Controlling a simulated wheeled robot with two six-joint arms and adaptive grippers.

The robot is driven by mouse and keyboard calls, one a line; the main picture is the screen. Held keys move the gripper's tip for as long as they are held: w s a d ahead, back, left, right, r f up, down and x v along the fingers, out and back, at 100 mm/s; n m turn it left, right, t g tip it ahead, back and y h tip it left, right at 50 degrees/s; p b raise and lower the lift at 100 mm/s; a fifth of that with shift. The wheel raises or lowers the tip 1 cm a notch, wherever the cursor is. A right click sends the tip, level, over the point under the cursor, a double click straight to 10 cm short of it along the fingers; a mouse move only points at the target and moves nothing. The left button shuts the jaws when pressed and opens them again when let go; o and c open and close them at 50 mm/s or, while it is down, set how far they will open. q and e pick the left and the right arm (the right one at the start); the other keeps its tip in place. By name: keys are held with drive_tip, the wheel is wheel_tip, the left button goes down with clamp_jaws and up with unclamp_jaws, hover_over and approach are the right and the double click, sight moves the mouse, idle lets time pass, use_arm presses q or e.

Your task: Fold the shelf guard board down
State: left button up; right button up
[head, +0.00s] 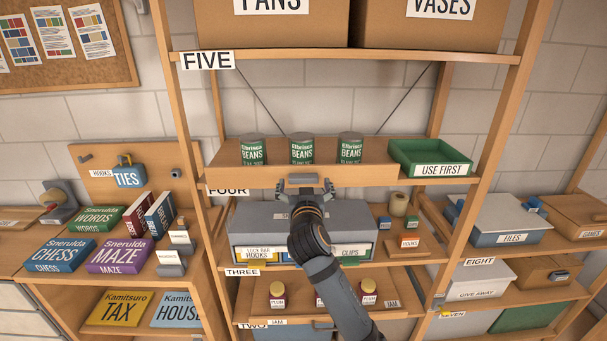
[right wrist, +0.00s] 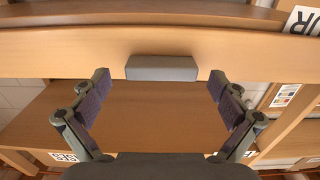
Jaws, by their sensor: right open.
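The guard board (head: 235,176) is a plain wooden board along the front of shelf four, standing in front of the lower parts of the bean cans (head: 302,149). In the right wrist view the board (right wrist: 60,52) runs across the picture, with a grey block-shaped grip (right wrist: 162,68) on its edge. My right gripper (head: 305,184) is in front of the board's middle. Its fingers (right wrist: 163,88) are spread wide on either side of the grip, with visible gaps and nothing between them held. My left gripper is not in view.
A green "USE FIRST" tray (head: 430,158) stands right of the board. Wooden uprights (head: 190,150) bound the bay on both sides.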

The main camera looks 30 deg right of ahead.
drive_tip(key=shift+x, duration=1.2)
drive_tip(key=shift+w, duration=0.1)
